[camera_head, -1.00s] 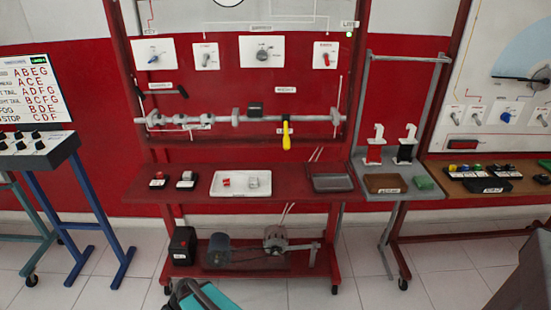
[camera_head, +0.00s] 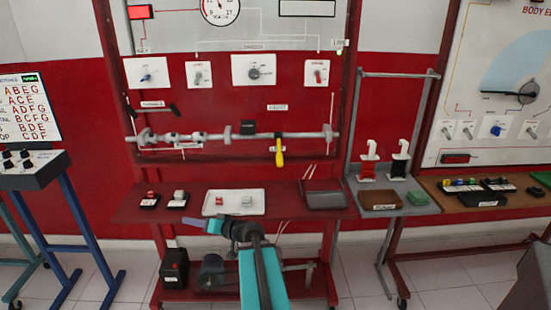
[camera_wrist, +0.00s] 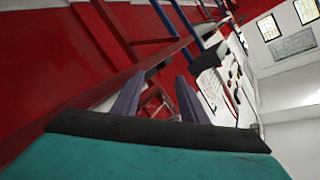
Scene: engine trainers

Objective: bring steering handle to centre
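A black lever handle (camera_head: 155,111) sticks out at the left of the red trainer frame, under a small label too small to read; it may be the steering handle. A grey rod (camera_head: 210,136) runs across below it, with a yellow-handled lever (camera_head: 279,152) hanging down from its right part. My gripper (camera_head: 190,222) is in front of the trainer's shelf, pointing left, below and apart from these levers. In the wrist view my gripper (camera_wrist: 155,92) has its two purple-grey fingers apart with nothing held between them. I see neither lever clearly in the wrist view.
A white tray (camera_head: 258,207) with small parts and a dark tray (camera_head: 325,200) sit on the red shelf (camera_head: 285,211). A grey stand (camera_head: 395,188) is on the right. A switch console (camera_head: 30,170) on blue legs is on the left. A motor assembly (camera_head: 212,272) sits low.

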